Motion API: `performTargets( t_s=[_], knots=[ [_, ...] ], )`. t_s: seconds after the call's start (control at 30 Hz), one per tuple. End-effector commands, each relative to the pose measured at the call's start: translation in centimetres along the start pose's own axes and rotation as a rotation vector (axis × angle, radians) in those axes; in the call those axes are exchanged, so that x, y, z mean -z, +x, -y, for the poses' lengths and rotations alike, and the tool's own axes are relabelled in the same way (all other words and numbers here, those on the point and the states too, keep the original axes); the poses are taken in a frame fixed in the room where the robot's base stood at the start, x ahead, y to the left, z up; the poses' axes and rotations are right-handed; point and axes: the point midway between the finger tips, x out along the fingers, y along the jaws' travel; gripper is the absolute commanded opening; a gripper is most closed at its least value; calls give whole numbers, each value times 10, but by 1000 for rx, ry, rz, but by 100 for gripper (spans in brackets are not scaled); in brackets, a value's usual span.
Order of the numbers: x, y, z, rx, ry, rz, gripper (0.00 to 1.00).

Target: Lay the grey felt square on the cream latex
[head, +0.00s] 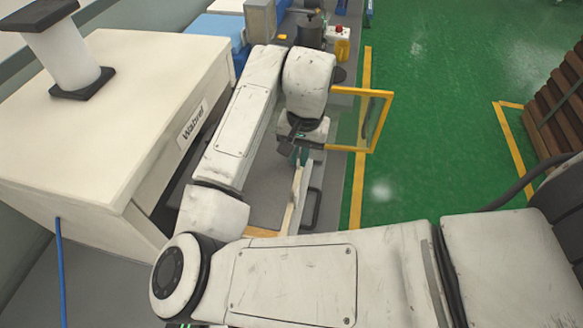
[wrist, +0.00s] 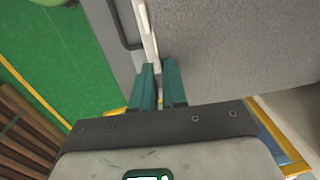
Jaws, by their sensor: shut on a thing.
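My gripper (wrist: 158,75) has two teal fingers. They are close together around the end of a narrow pale strip (wrist: 148,30) in the wrist view. In the head view, the pale strip (head: 295,197) stands along the bench edge, below my wrist, and my fingers (head: 299,155) are mostly hidden by my arm. I cannot make out the grey felt square as a separate thing. No slab is clearly the cream latex; my arm hides part of the bench.
A large cream housing labelled "Wabrel" (head: 130,110) fills the left. A grey surface (wrist: 235,50) lies beside the strip, with a dark handle (head: 313,208) outside it. A yellow-framed clear panel (head: 362,118) stands right of my wrist. Green floor (head: 430,150) lies right.

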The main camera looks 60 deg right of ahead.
Motion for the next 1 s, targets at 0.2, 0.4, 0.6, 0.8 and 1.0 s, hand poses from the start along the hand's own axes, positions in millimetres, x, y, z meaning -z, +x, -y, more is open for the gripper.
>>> performTargets(
  t_s=[0.2, 0.4, 0.6, 0.8, 1.0],
  knots=[
    [0, 22, -1, 0, -1, 1, 0],
    [0, 42, -3, -1, -1, 0, 0],
    [0, 59, -4, 1, 1, 0, 0],
    [0, 60, -4, 1, 1, -1, 0],
    [0, 61, -4, 1, 0, -1, 23]
  ],
)
